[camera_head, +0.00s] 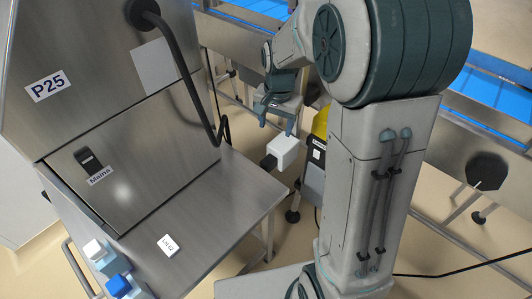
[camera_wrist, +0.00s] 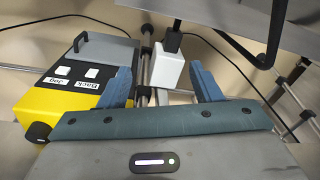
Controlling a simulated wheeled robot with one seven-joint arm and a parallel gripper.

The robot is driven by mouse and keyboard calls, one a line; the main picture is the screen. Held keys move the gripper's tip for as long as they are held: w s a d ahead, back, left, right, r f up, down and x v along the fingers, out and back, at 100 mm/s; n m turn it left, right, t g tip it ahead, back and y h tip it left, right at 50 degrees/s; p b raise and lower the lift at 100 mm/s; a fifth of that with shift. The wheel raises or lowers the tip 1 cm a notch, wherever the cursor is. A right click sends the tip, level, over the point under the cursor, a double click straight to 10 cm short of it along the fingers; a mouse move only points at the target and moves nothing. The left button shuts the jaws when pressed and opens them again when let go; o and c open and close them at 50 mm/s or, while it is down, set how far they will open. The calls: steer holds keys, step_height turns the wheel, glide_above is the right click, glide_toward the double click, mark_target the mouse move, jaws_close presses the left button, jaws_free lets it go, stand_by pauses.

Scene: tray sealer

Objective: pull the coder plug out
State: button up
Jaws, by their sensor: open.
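A white block (camera_head: 284,151) sits at the right edge of the steel machine's shelf, joined to a black piece (camera_head: 268,163) on its shelf side. It looks like the coder plug, but no label on it is readable. In the wrist view the white block (camera_wrist: 166,66) lies between and beyond the fingertips, with the black piece (camera_wrist: 173,42) behind it. My gripper (camera_head: 276,126) is open and empty, just above the block in the head view. Its two blue fingers (camera_wrist: 160,73) are spread to either side of the block, with visible gaps.
A yellow and grey box (camera_wrist: 75,85) labelled Back and Jog stands close to the left finger in the wrist view. The steel machine (camera_head: 130,150) marked P25 has a Mains switch (camera_head: 88,160). A black cable (camera_head: 185,75) hangs down its front. Blue conveyors (camera_head: 495,100) run behind.

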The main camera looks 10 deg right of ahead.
mark_target(269, 159)
steer(key=w+f+m+g+b, duration=0.1)
steer(key=w+f+m, duration=0.1)
steer(key=w+f, duration=0.3)
steer(key=w+f+m+b, duration=0.1)
steer(key=w+f+m, duration=0.15)
steer(key=f, duration=0.55)
steer(key=shift+n, duration=0.45)
steer(key=f, duration=0.9)
steer(key=w+f+b, duration=0.1)
steer(key=f, duration=0.3)
steer(key=shift+d+f, duration=0.15)
steer(key=shift+f, duration=0.25)
